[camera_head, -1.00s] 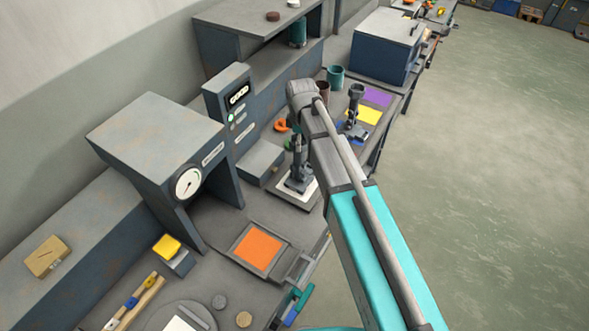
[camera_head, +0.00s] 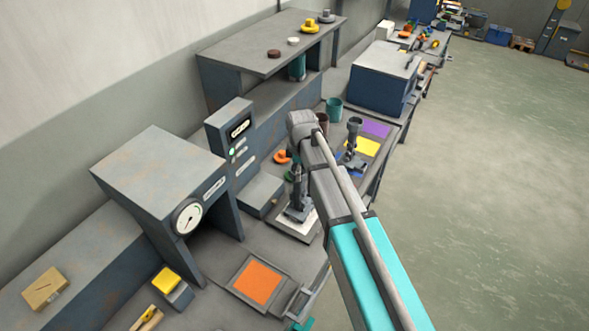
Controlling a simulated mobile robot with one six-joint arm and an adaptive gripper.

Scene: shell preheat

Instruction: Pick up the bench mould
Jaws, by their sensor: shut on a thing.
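My gripper (camera_head: 298,197) points down beside the front part of my arm, over a pale square plate (camera_head: 284,227) on the bench. It is shut on a dark piece low at that plate, which I take to be the bench mould. The arm and the gripper hide much of it, and I cannot tell whether it touches the plate. A dark upright piece with a round top (camera_head: 353,138) stands apart, to the right, by the yellow square (camera_head: 362,147) and the purple square (camera_head: 376,128).
A grey press-like housing with a dial (camera_head: 187,216) and a control box (camera_head: 238,128) stand left of my gripper. An orange square pad (camera_head: 257,281) lies in front. Cups (camera_head: 334,104), a shelf (camera_head: 265,45) and a blue-grey box (camera_head: 382,82) are behind. Open floor lies right.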

